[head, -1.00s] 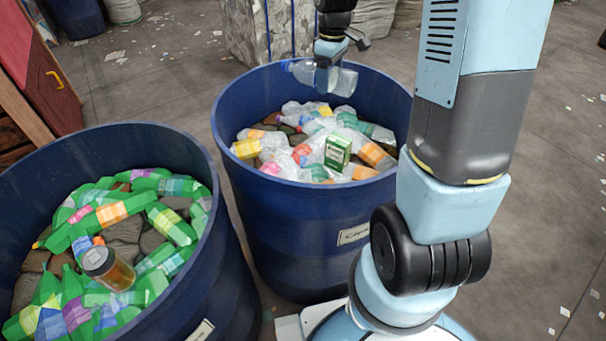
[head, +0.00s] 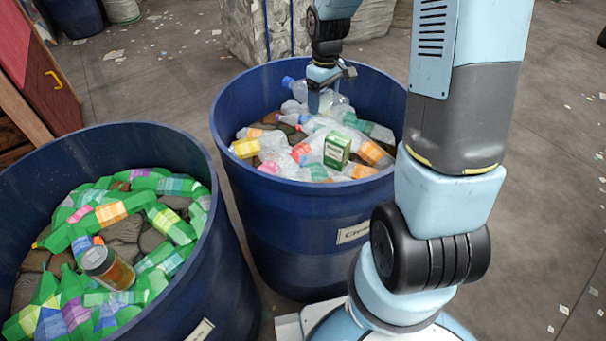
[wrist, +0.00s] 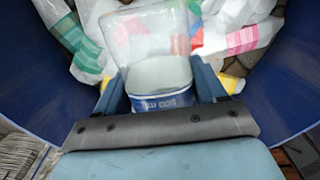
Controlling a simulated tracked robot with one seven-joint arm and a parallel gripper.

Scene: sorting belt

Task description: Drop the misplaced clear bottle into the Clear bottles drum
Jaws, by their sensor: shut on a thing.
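The clear bottle (head: 299,91) with a blue cap lies sideways in my gripper (head: 320,100), low inside the Clear bottles drum (head: 290,225), near its back wall. In the wrist view the see-through bottle (wrist: 145,38) sits between the two fingers of my gripper (wrist: 160,88), which are shut on it. The drum is blue, with a partly hidden label on its front. The bottle is close above the pile of clear bottles; I cannot tell whether it touches them.
A green box (head: 337,150) lies on the pile in the same drum. A wooden crate (head: 25,110) and a wrapped bale (head: 262,35) stand behind.

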